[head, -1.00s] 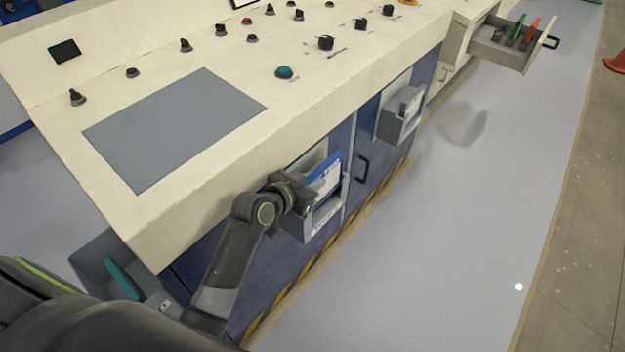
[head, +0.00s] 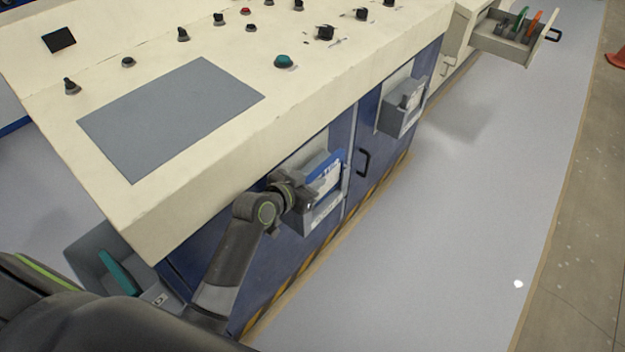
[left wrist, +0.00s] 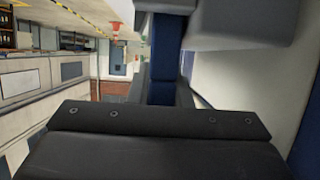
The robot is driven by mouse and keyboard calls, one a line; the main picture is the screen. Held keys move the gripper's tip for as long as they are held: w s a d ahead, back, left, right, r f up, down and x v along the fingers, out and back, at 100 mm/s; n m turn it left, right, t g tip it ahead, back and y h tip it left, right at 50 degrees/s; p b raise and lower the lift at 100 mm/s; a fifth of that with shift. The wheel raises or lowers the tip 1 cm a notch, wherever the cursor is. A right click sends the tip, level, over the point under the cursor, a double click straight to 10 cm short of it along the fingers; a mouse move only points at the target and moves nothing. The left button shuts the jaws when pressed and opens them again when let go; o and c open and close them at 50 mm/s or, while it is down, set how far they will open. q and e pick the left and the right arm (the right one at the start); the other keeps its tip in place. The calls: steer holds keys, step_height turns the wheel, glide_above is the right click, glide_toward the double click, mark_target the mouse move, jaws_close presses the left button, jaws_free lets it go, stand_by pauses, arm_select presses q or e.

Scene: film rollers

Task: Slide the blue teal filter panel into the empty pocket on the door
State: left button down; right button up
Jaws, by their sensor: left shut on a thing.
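My left gripper (head: 308,193) is shut on a blue panel (head: 325,166) with a pale label face, at the nearer grey pocket (head: 318,215) on the blue cabinet door. The panel stands nearly upright, with its blue top edge above the pocket and its lower part at the pocket's opening. The gripper partly covers it, so I cannot tell how deep it sits. In the left wrist view the panel is a blue strip (left wrist: 167,55) ahead of the dark gripper. A teal panel (head: 118,272) sits in a grey holder at lower left. My right gripper is not in view.
A second grey pocket (head: 402,112) is on the door farther right, past a black handle (head: 364,163). The cream console top (head: 225,135) overhangs the doors. An open drawer (head: 500,43) with coloured panels is at the far right. Floor before the doors is clear.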

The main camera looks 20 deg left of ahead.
arm_select(q)
steer(key=shift+f+b, duration=0.5)
steer(key=shift+f, duration=0.25)
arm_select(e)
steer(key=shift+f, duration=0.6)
arm_select(q)
steer(key=c, duration=1.3)
jaws_free()
steer(key=shift+o, duration=0.2)
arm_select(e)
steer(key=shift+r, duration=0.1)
arm_select(q)
steer(key=shift+s, duration=0.2)
steer(key=p+v, duration=0.1)
steer(key=v, duration=1.6)
steer(key=shift+r+p, duration=0.15)
steer(key=shift+p, duration=0.2)
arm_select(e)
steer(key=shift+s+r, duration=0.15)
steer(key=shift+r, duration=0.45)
